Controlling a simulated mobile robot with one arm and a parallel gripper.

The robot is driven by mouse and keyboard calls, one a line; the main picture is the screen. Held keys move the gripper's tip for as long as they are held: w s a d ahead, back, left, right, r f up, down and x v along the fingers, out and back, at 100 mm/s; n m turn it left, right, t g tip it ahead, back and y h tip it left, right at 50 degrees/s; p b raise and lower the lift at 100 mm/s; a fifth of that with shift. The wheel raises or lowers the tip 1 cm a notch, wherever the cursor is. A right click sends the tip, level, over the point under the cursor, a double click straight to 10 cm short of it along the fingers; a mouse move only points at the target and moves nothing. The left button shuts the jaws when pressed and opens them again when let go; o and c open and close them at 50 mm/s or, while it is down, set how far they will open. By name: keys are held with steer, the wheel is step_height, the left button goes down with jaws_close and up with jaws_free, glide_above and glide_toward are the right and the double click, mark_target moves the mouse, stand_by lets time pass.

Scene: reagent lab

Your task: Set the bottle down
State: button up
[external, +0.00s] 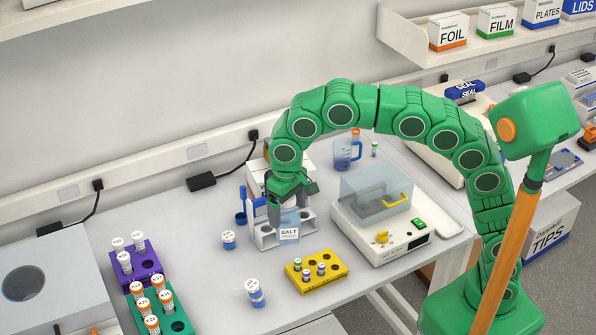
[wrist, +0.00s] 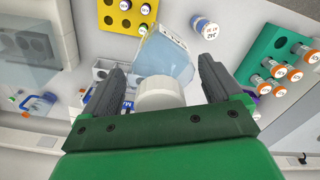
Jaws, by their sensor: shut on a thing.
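The bottle (external: 289,229) is pale blue and see-through, with a label reading SALT. Its white cap (wrist: 160,92) sits between the two dark fingers of my gripper (wrist: 163,75) in the wrist view, and its blue body (wrist: 165,55) extends beyond them. The bottle looks roughly upright, in front of a white rack (external: 264,243). I cannot tell whether its base touches anything.
A yellow rack (external: 330,277) with small vials stands in front, and a balance with a clear cover (external: 376,190) stands to the right. Loose vials (external: 229,240) (external: 255,293) stand to the left and front. Purple (external: 150,271) and green (external: 181,327) racks are farther left.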

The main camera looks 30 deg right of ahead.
steer(key=shift+r, duration=2.4)
steer(key=shift+w+d+r, duration=0.1)
steer(key=shift+w+d, duration=0.05)
steer(key=w+d+m, duration=0.3)
steer(key=w+d, duration=0.4)
steer(key=d, duration=0.5)
steer(key=w+d+m, duration=0.3)
steer(key=w+d, duration=0.5)
steer(key=d, duration=0.5)
steer(key=s+d+m, duration=0.2)
steer(key=d+m, duration=0.5)
steer(key=d, duration=2.2)
step_height(320, 180, down, 23)
steer(key=shift+a, duration=0.2)
steer(key=shift+w+f, duration=0.1)
steer(key=shift+f, duration=0.15)
